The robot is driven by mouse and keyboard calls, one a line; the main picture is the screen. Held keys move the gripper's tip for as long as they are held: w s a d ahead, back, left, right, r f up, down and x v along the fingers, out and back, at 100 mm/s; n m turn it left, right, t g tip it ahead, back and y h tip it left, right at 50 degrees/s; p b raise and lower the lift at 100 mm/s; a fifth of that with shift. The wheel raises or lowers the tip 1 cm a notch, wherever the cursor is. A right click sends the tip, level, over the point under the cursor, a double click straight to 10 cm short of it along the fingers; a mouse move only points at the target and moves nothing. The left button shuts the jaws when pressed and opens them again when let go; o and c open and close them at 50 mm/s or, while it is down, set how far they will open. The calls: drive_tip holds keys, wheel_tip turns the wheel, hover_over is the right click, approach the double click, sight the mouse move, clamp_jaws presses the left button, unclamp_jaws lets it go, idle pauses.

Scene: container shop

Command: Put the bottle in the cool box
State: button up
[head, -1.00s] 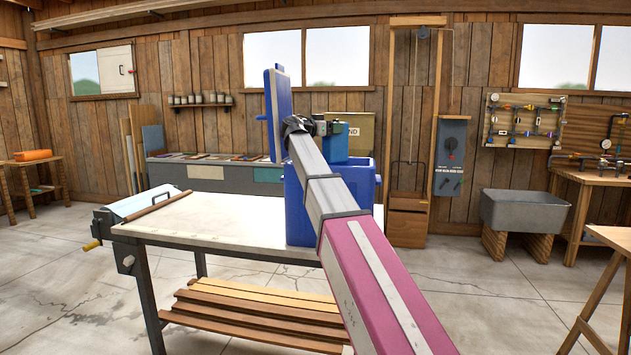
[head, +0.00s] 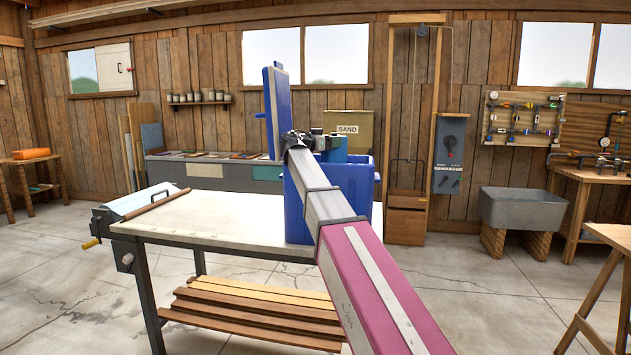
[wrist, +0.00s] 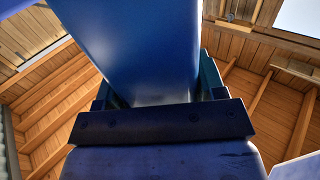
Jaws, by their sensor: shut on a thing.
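The blue cool box (head: 299,210) stands on the right part of the pale-topped worktable, with its blue lid (head: 279,110) raised upright at the left. My gripper (head: 322,146) is over the box opening, shut on a blue bottle (head: 336,157). The bottle's lower part is hidden by the box rim and my arm, so I cannot tell how deep it is or whether it touches anything inside. In the wrist view the bottle (wrist: 135,45) fills the space between the fingers of my gripper (wrist: 158,88).
The worktable's left top (head: 215,215) is mostly clear, with a wooden roller bar (head: 160,201) at its left end. Wooden slats (head: 255,315) lie beneath it. A SAND bin (head: 348,128) stands behind the box. A grey sink (head: 522,207) is to the right.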

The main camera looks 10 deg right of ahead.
drive_tip(key=o, duration=1.6)
drive_tip(key=r, duration=0.4)
drive_tip(key=shift+s+a+r, duration=0.1)
drive_tip(key=shift+a+r, duration=0.1)
drive_tip(key=shift+r, duration=0.15)
drive_tip(key=s+a+r, duration=0.6)
drive_tip(key=a, duration=0.3)
drive_tip(key=shift+a+r, duration=0.2)
drive_tip(key=shift+a, duration=0.05)
drive_tip(key=shift+s, duration=0.1)
